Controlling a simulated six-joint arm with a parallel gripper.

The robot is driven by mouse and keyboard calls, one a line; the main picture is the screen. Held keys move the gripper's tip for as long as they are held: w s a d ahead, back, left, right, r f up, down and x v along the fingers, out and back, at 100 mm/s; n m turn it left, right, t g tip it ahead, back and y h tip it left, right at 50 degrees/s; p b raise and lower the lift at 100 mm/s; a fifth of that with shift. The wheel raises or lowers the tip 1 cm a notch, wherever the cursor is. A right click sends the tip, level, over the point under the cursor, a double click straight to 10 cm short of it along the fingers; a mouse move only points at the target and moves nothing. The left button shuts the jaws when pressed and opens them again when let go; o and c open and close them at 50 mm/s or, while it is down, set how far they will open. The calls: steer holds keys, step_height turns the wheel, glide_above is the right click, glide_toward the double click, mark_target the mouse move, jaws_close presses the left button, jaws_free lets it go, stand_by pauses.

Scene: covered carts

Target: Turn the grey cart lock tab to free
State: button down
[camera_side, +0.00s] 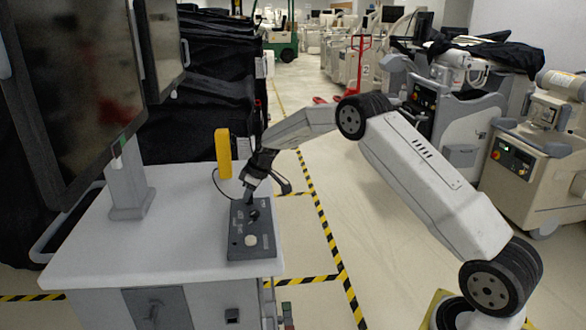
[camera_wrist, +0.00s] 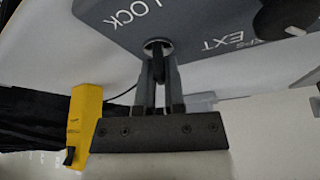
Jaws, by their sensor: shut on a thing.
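A grey control panel (camera_side: 262,246) lies on the white cart top (camera_side: 180,240); it also shows upside down at the top of the wrist view (camera_wrist: 205,22). The dark grey lock tab (camera_wrist: 158,66) stands in a round socket beside the printed word LOCK. My gripper (camera_wrist: 158,82) is shut on the tab, with a finger on each side of it. In the side view my gripper (camera_side: 249,196) reaches down to the far end of the panel, and the tab is hidden there. The tab's exact angle is hard to tell.
A dark knob (camera_wrist: 287,14) sits near the tab, by the label EXT. A pale round button (camera_side: 251,240) is at the panel's near end. A large monitor (camera_side: 75,90) rises at the left.

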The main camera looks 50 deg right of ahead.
mark_target(259, 203)
steer(key=shift+n+g+y, duration=0.5)
steer(key=shift+n+y, duration=0.2)
steer(key=shift+n, duration=1.4)
steer(key=c, duration=0.7)
jaws_free()
steer(key=shift+r, duration=0.15)
steer(key=shift+v, duration=3.8)
